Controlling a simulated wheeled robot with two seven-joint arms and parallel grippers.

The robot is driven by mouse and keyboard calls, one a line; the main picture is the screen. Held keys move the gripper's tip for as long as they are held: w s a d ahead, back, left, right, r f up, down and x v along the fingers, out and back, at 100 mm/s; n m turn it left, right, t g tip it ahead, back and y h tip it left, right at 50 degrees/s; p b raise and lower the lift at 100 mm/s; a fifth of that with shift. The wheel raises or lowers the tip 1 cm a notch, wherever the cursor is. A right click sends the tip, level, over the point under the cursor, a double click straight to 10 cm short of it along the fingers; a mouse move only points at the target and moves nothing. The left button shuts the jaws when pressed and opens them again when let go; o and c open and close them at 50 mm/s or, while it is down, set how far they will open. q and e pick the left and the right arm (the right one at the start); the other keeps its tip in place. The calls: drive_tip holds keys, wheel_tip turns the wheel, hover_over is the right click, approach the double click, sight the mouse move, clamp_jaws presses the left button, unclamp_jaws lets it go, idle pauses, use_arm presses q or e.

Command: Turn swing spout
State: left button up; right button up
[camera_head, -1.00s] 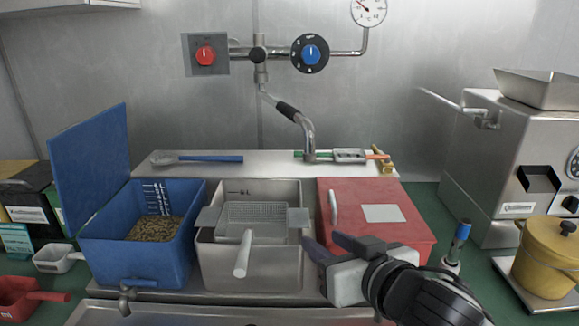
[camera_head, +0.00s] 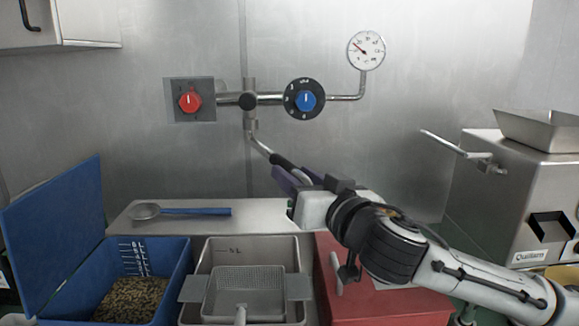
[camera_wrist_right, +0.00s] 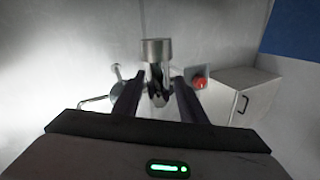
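The swing spout (camera_head: 261,146) is a bent metal pipe with a black grip sleeve, hanging from the wall fixture and angled down to the right. My right gripper (camera_head: 296,178) is at its lower part, just below the black sleeve, and hides the spout's outlet end in the head view. In the right wrist view the metal spout (camera_wrist_right: 156,52) stands between the two dark fingers of my right gripper (camera_wrist_right: 157,85). The fingers are apart, with a gap on either side of the pipe. My left gripper is not in view.
A red knob (camera_head: 190,101) and blue dial (camera_head: 305,98) flank the fixture. A steel machine (camera_head: 490,205) stands right.

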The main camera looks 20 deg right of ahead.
drive_tip(key=shift+w+a, duration=0.2)
drive_tip(key=shift+w, duration=1.15)
clamp_jaws()
